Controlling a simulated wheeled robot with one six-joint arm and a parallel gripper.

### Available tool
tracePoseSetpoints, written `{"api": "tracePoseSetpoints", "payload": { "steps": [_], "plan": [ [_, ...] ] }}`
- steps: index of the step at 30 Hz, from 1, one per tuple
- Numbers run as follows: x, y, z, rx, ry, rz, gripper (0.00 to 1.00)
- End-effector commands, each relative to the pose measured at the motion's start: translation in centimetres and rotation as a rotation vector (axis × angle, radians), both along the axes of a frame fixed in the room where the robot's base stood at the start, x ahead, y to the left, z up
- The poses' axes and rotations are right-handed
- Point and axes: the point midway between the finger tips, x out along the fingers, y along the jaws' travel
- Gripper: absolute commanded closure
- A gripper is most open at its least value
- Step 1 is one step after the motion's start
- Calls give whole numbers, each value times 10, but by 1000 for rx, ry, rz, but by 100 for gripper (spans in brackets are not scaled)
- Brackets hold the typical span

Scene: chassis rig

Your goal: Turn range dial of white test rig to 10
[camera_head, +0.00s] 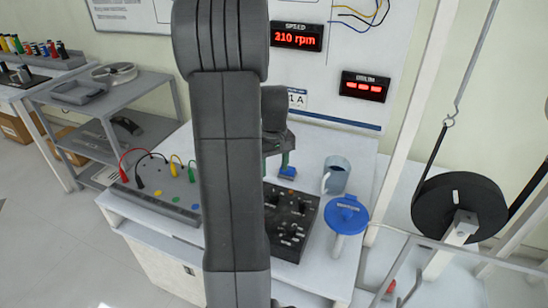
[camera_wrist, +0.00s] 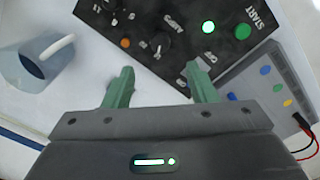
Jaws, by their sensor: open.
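The black control panel (camera_head: 290,222) of the rig lies on a white bench top (camera_head: 150,205); several small knobs show on it. In the wrist view the panel (camera_wrist: 185,20) appears upside down, with a black pointer knob (camera_wrist: 160,43) near "AMPS" and another knob (camera_wrist: 110,8) near an "11". In the head view, my arm hides part of the panel.
A blue-grey mug (camera_head: 336,176) and a blue round-topped item (camera_head: 346,214) stand right of the panel. A grey terminal box (camera_head: 165,200) with coloured leads lies left. A black wheel (camera_head: 460,208) stands right. A red display (camera_head: 296,38) reads 210 rpm.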

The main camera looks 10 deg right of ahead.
Motion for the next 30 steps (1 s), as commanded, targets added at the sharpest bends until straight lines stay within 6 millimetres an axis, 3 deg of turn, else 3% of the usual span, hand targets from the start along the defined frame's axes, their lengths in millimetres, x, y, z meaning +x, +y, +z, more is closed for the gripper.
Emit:
{"api": "tracePoseSetpoints", "payload": {
  "steps": [3, 10, 24, 30],
  "plan": [
    [0, 0, 20, -1, -2, 0, 48],
    [0, 0, 36, 0, 1, 0, 48],
    [0, 0, 36, 1, 2, 0, 48],
    [-1, 0, 17, 1, 5, 0, 48]
  ]
}}
